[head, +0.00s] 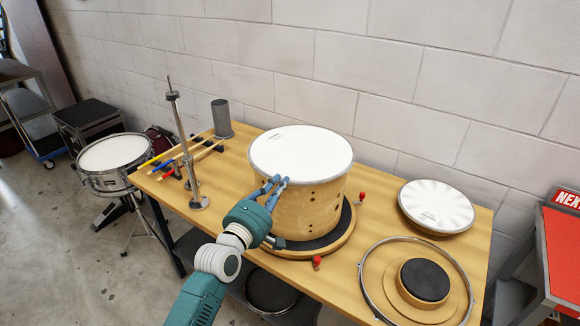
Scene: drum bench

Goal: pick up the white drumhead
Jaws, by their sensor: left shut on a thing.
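A white drumhead (302,152) lies on top of a round wooden drum shell (308,207), which stands on a dark round pad in the middle of the bench. My left gripper (277,183) is at the front left edge of this drumhead, its blue fingers shut on the rim. The drumhead looks flat on the shell; any small gap under it cannot be told. A second white drumhead (437,206) with a pale streaked pattern lies on the bench at the right. My right gripper is out of view.
The wooden bench (232,172) also holds a metal hoop (365,287), a dark round pad (425,279), a metal stand (188,155), a grey cylinder (221,118) and several sticks. A snare drum (113,153) stands left. A red-topped table (561,255) is at right.

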